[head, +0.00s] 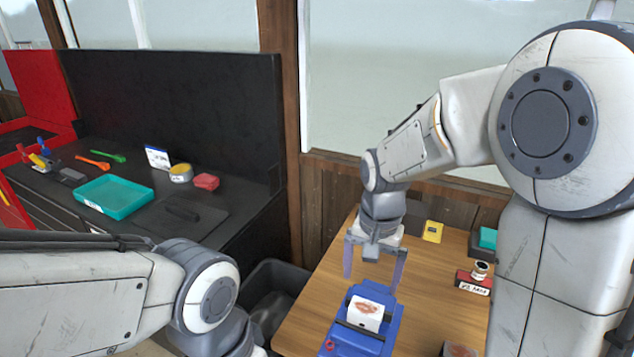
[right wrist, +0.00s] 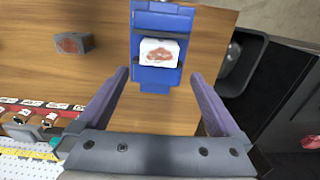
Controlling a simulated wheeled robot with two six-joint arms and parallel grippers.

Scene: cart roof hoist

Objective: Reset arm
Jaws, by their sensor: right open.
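My right gripper (head: 374,272) hangs pointing down above the wooden table, its two purple-grey fingers spread apart and empty. In the right wrist view the same open fingers (right wrist: 165,105) reach toward a blue device (right wrist: 154,78). The blue device also stands on the table in the head view (head: 347,343), just below and in front of the fingers, apart from them. A white block with a reddish picture (head: 365,314) sits in it. My left arm comes in from the left; its gripper is out of the frame.
A grey block with a reddish picture (right wrist: 72,44) lies on the table (head: 420,290). A red-based stamp (head: 474,278) and a yellow item (head: 433,232) are on the table's right and back. A dark bin (head: 283,272) stands left of the table. A teal tray (head: 115,196) rests on the black counter.

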